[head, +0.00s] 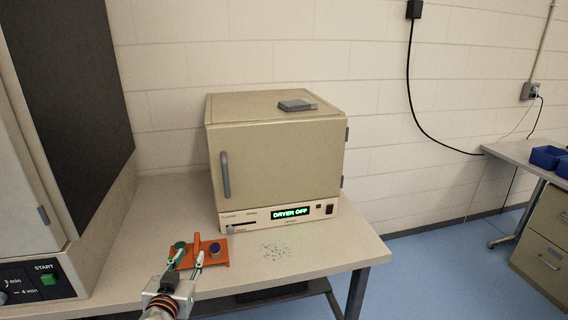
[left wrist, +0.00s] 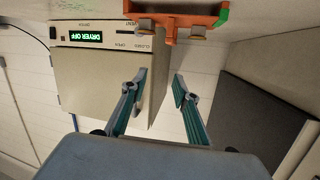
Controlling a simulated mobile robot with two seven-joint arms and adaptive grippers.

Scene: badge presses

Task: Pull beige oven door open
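The beige oven (head: 270,165) stands on the table against the wall. Its front door (head: 283,165) is shut, with a grey vertical handle (head: 225,174) at its left edge and hinges on the right. Its lit panel reads "DRYER OFF". My left gripper (head: 190,256) is in front of and below the oven, apart from the handle, near an orange stand. In the left wrist view the oven (left wrist: 100,80) appears upside down, and the left gripper (left wrist: 161,84) has its fingers spread with nothing between them. My right gripper is not in view.
The orange stand (head: 214,262) with small round pieces sits on the table before the oven. Small dark bits (head: 275,250) lie to its right. A larger machine (head: 40,180) stands at left. The table front right is clear.

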